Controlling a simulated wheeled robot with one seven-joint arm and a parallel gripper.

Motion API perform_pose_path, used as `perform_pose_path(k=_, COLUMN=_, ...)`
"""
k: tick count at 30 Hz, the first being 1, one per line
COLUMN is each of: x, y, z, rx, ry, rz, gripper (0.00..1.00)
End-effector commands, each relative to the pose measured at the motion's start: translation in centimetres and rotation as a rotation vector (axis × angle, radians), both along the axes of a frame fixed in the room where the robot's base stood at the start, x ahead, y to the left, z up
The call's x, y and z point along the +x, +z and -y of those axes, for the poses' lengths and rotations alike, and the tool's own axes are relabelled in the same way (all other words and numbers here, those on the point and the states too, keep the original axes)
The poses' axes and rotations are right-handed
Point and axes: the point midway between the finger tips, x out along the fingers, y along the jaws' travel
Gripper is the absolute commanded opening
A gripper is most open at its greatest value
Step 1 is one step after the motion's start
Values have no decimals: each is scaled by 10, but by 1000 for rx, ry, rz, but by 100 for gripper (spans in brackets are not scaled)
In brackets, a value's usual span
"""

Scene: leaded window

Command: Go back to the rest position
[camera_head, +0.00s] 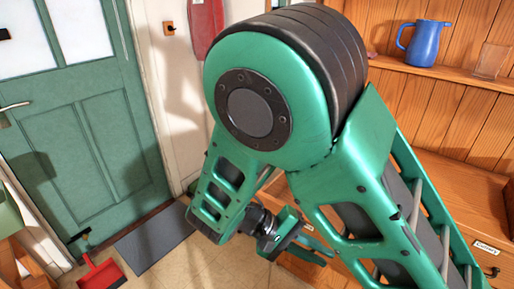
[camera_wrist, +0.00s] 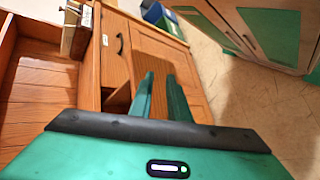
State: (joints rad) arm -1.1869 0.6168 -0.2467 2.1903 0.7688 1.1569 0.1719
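My gripper (camera_head: 322,249) hangs at the end of my folded green arm in the head view, low and in front of the wooden cabinet. In the wrist view my two green fingers (camera_wrist: 161,76) stand apart with nothing between them; the wooden cabinet (camera_wrist: 165,55) shows behind them. The gripper looks clear of the cabinet, though the exact distance is hard to tell. My arm hides much of the cabinet in the head view.
An open wooden drawer or compartment (camera_wrist: 38,85) lies at the left of the wrist view. A blue jug (camera_head: 423,44) stands on the shelf. A green door (camera_head: 85,130), a grey mat (camera_head: 153,238) and a red dustpan (camera_head: 102,275) are at left. Tiled floor (camera_wrist: 262,95) is free.

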Motion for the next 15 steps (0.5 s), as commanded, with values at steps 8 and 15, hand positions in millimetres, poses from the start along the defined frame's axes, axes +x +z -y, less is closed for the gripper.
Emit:
perform_pose_path(k=8, x=13, y=35, z=73, rx=219, ry=-203, rz=-30, gripper=16)
perform_pose_path(k=15, x=5, y=61, z=131, rx=405, ry=-347, rz=-1, gripper=16)
